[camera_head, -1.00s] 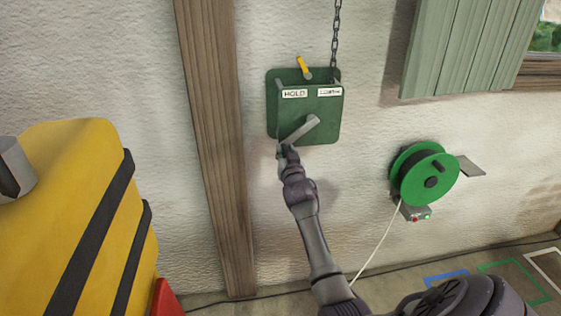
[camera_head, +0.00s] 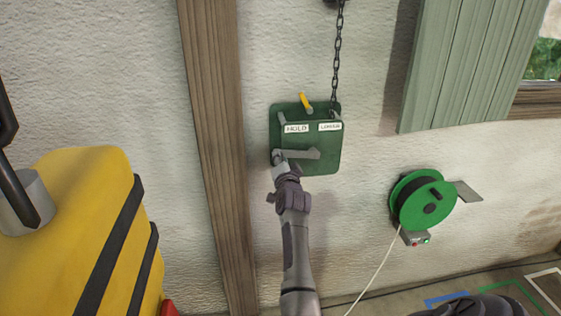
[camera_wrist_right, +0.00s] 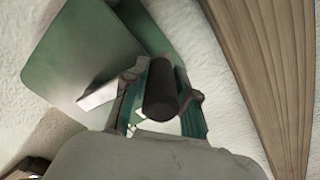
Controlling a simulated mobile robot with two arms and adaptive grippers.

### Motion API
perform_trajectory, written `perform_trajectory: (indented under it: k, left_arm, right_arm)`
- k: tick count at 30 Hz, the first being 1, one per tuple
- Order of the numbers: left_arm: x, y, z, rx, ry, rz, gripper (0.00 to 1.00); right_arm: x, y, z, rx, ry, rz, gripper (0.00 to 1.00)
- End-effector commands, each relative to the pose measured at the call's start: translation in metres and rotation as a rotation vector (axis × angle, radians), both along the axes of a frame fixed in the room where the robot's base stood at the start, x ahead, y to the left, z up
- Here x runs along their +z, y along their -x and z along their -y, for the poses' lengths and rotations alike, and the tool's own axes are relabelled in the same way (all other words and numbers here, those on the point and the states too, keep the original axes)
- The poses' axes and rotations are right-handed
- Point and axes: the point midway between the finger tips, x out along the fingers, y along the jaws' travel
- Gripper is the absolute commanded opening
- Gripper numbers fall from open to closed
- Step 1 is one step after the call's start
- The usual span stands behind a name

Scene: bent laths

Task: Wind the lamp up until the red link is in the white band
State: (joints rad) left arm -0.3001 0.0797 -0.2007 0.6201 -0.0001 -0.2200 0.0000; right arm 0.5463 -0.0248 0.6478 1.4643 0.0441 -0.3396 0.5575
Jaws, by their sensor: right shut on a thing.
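The winch (camera_head: 325,160) is a green box on the wall with HOLD and LOWER labels. Its yellow lever (camera_head: 305,102) leans up and left, on the HOLD side. A grey crank (camera_head: 304,154) on its front points left, nearly level. My right gripper (camera_head: 280,163) is at the crank's outer end, shut on the dark round crank grip (camera_wrist_right: 161,92), which shows between the fingers in the right wrist view. A chain (camera_head: 337,60) runs up from the winch to the picture's top. The lamp, red link and white band are out of view. My left gripper does not show.
A wooden post (camera_head: 212,130) stands left of the winch. A green reel (camera_head: 425,200) with a white cord is mounted lower right. A yellow black-striped body (camera_head: 75,225) fills the lower left. Green shutter boards (camera_head: 465,65) hang upper right. Coloured outlines mark the floor.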

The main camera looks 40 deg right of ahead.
Motion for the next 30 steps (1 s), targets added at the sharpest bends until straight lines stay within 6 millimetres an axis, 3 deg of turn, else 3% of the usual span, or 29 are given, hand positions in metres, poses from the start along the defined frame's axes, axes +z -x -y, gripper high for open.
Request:
perform_trajectory:
  k: [1,4,21,22,26,30]
  left_arm:
    - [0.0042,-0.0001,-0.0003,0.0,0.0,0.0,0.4]
    - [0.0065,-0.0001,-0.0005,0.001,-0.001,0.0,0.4]
    - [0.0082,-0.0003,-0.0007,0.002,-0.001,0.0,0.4]
    - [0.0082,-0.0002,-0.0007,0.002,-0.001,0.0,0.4]
    - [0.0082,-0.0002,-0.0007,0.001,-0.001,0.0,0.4]
    - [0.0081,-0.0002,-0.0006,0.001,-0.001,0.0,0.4]
  right_arm:
    - [0.0093,-0.0005,0.0001,0.0,-0.013,0.018,0.0]
    - [0.012,-0.0001,0.001,0.0,-0.037,0.033,0.0]
    - [0.0147,0.0006,0.0024,-0.001,-0.061,0.05,0.0]
    - [0.0147,0.0007,0.0025,-0.002,-0.061,0.05,0.29]
    - [0.0138,0.0008,0.0025,-0.002,-0.061,0.049,0.51]
    - [0.012,0.001,0.0024,-0.001,-0.064,0.045,0.53]
